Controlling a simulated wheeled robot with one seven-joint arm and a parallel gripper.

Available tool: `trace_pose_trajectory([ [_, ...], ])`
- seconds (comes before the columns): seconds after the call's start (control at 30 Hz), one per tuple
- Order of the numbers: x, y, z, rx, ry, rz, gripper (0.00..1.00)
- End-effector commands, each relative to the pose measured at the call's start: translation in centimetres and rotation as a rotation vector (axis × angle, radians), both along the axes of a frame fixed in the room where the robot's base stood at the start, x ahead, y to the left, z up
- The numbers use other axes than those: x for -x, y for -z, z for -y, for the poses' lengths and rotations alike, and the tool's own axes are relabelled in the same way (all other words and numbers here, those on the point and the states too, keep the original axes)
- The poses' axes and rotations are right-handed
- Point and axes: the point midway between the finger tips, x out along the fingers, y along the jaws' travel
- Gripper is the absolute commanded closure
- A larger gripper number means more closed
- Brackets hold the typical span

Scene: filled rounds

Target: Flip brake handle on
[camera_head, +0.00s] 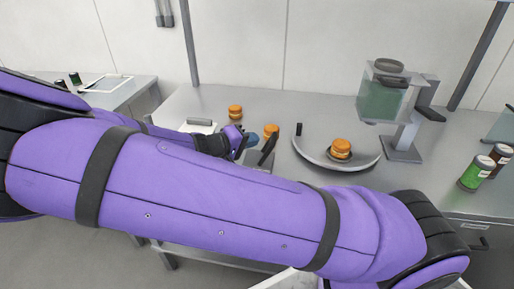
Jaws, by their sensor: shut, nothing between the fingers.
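My gripper (240,146) is at the end of my purple arm, near the middle of the counter. It is small in the picture and partly hidden behind my own arm; its fingers are shut with nothing between them. Just right of it a dark, slanted lever (268,149) stands up from a grey part on the counter. This may be the brake handle, but I cannot tell for sure. I cannot tell whether my gripper touches it. The lower end of the lever is close to the edge of my arm.
A round grey tray (310,155) carries an orange-brown stack. Other such items (235,111) sit on the counter. A dispenser with a greenish tank (382,101) stands behind right, with jars (475,173) at far right. My arm covers the counter's front.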

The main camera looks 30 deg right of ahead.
Motion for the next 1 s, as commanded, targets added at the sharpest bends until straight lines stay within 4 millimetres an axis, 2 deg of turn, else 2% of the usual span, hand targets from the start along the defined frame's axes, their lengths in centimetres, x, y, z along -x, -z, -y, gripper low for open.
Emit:
trace_pose_trajectory([
  [0.1, 0.4, -0.8, -2.6, -0.003, -0.005, 0.002, 1.0],
  [0.3, 1.1, -2.0, -6.4, -0.004, -0.006, 0.003, 1.0],
  [0.5, 1.6, -2.8, -8.7, -0.003, -0.004, 0.002, 1.0],
  [0.7, 1.8, -3.1, -9.4, -0.002, -0.002, 0.001, 1.0],
  [1.0, 1.8, -3.1, -9.4, -0.003, -0.002, 0.0, 1.0],
])
